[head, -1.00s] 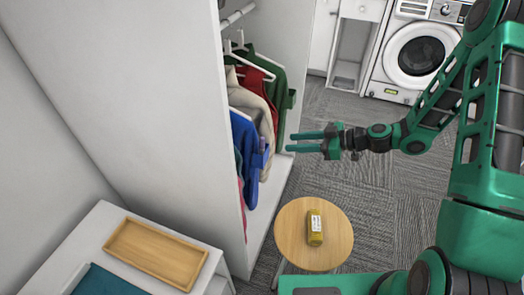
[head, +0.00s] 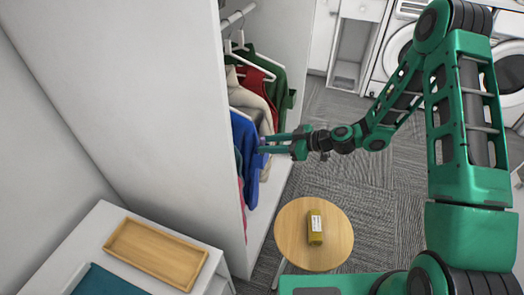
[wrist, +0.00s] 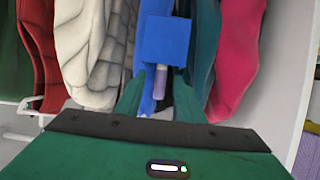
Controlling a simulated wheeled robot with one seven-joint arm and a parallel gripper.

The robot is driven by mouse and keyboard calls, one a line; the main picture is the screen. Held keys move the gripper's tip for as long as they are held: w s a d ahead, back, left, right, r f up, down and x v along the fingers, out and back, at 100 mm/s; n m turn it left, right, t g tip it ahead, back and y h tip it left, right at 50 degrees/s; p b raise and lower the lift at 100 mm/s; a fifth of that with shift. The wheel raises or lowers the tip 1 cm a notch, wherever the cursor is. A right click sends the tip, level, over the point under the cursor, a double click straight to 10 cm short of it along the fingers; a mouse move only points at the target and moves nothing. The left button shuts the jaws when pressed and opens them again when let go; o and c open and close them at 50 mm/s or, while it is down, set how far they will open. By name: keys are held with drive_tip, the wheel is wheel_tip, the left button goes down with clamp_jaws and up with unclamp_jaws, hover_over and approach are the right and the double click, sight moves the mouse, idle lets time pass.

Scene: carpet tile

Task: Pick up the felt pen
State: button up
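The felt pen (wrist: 159,86) looks like a pale lavender cylinder in the wrist view. It sticks out of a square blue pocket (wrist: 164,40) on the blue garment (head: 244,150) hanging in the wardrobe. My gripper (wrist: 158,92) has its two green fingers apart, one on each side of the pen, with small gaps showing. In the head view my gripper (head: 268,142) reaches in from the right to the front of the blue garment, and the pen is hard to make out there. The pen's lower part is hidden in the pocket.
Red (wrist: 40,45), cream (wrist: 95,50) and pink (wrist: 236,55) garments hang beside the blue one. A round wooden table (head: 290,235) with a yellow container (head: 315,230) stands below. A wooden tray (head: 155,253) lies on a white cabinet at lower left.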

drive_tip(key=shift+c, duration=0.3)
clamp_jaws()
